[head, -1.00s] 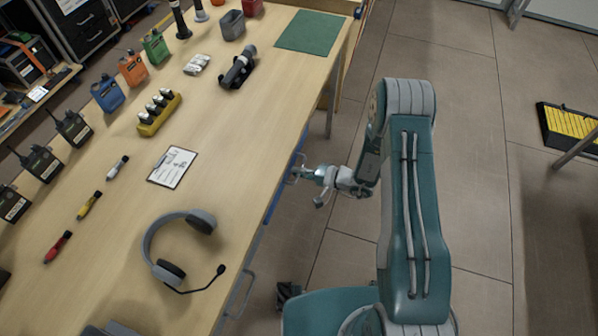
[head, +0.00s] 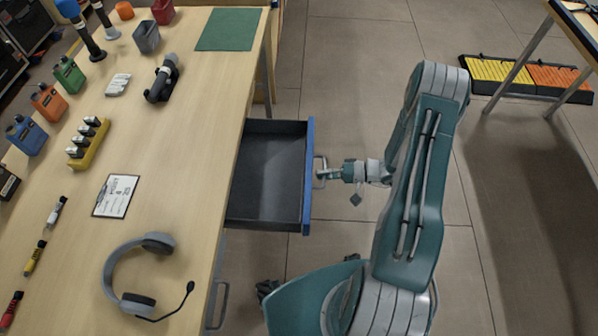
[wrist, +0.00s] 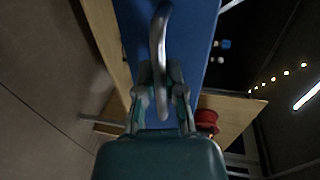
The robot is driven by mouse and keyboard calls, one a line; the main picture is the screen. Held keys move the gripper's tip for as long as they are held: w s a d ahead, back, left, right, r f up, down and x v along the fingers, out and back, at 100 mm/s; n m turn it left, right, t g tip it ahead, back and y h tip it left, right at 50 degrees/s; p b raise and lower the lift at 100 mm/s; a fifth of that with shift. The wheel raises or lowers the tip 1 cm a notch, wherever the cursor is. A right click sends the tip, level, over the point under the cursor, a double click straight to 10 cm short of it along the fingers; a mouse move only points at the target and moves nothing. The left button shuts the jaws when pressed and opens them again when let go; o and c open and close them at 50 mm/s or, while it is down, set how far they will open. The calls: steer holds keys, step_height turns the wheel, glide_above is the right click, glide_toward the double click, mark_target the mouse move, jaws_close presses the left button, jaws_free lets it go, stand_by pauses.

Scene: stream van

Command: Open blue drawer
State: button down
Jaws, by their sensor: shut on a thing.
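The blue drawer (head: 309,180) stands pulled out from under the wooden table in the head view. Its blue front faces right, and its dark inside looks empty. A metal handle (head: 319,172) sits on the front. My gripper (head: 328,174) is at the handle, to the right of the drawer front. In the wrist view my gripper (wrist: 160,95) has its fingers shut on the curved metal handle (wrist: 160,40), with the blue front (wrist: 195,45) behind it. The exact contact of the fingertips is small in the head view.
The wooden table (head: 180,200) bears a headset (head: 125,270), a clipboard (head: 116,196), a yellow battery holder (head: 90,148) and a green mat (head: 228,29). Another handle (head: 218,304) shows nearer along the table side.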

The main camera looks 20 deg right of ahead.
steer(key=d, duration=0.1)
steer(key=s+d, duration=0.1)
steer(key=d, duration=0.1)
steer(key=shift+s+f, duration=0.15)
steer(key=shift+f, duration=0.05)
steer(key=c, duration=0.7)
jaws_free()
steer(key=shift+r, duration=0.1)
steer(key=v, duration=1.2)
steer(key=shift+d, duration=0.1)
